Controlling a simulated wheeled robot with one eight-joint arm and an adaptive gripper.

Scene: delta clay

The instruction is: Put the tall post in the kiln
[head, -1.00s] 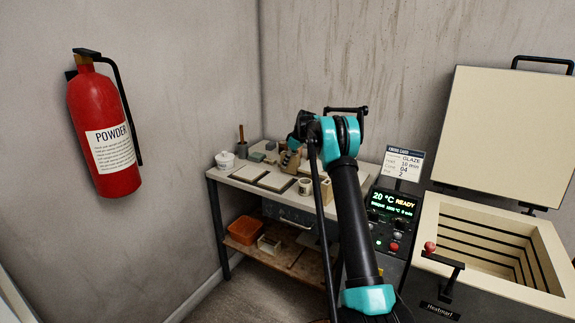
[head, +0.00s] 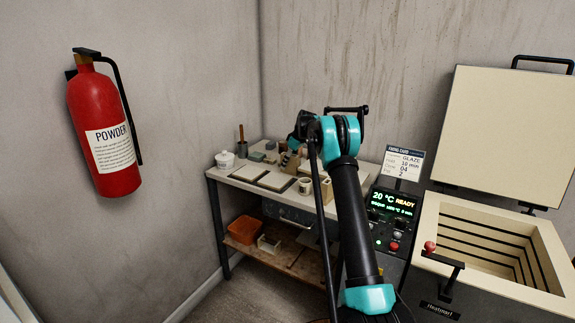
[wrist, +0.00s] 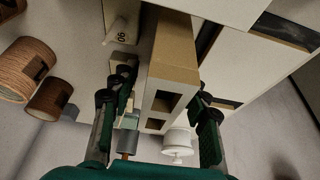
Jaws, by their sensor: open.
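In the wrist view a tan, square-sided post (wrist: 174,62) with square hollow openings in its near end lies between the two fingers of my gripper (wrist: 157,98). The fingers are spread, with one on each side of the post, and I see no firm grip on it. In the head view my arm reaches over the worktable and largely hides the gripper. A small tan piece (head: 291,160) shows below the wrist. The kiln (head: 432,216) stands at the right with its lid (head: 505,135) raised and its slatted chamber empty where visible.
The worktable (head: 240,178) holds flat shelves, a white tub (head: 225,159), a cup (head: 305,185) and small blocks. Brown cylinders (wrist: 30,65) stand left in the wrist view. The kiln's control panel (head: 391,218) and firing card (head: 403,165) lie between table and chamber. An extinguisher (head: 103,130) hangs left.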

